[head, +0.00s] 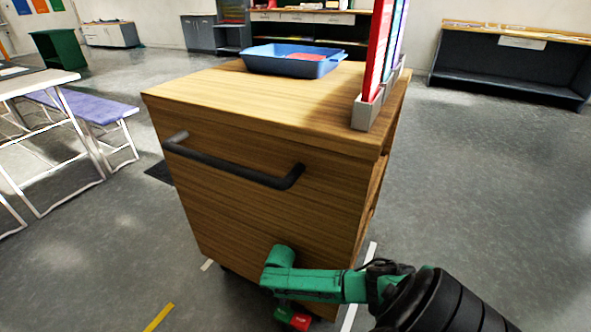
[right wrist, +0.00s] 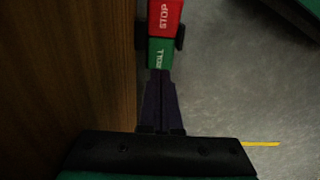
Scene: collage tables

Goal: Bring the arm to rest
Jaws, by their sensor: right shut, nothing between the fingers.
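My right arm comes in from the lower right of the head view, and its right gripper (head: 285,304) hangs low before the wooden cabinet's front. In the right wrist view the narrow dark fingers (right wrist: 160,82) are together, with nothing between them. My left gripper is not in view.
The wooden cabinet (head: 255,215) stands close, its face beside the gripper, with a dark bar handle (head: 230,168). On top are a blue tray (head: 290,62) and a grey holder (head: 367,112) with upright coloured sheets. A purple bench (head: 90,104) stands left. Floor at right is clear.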

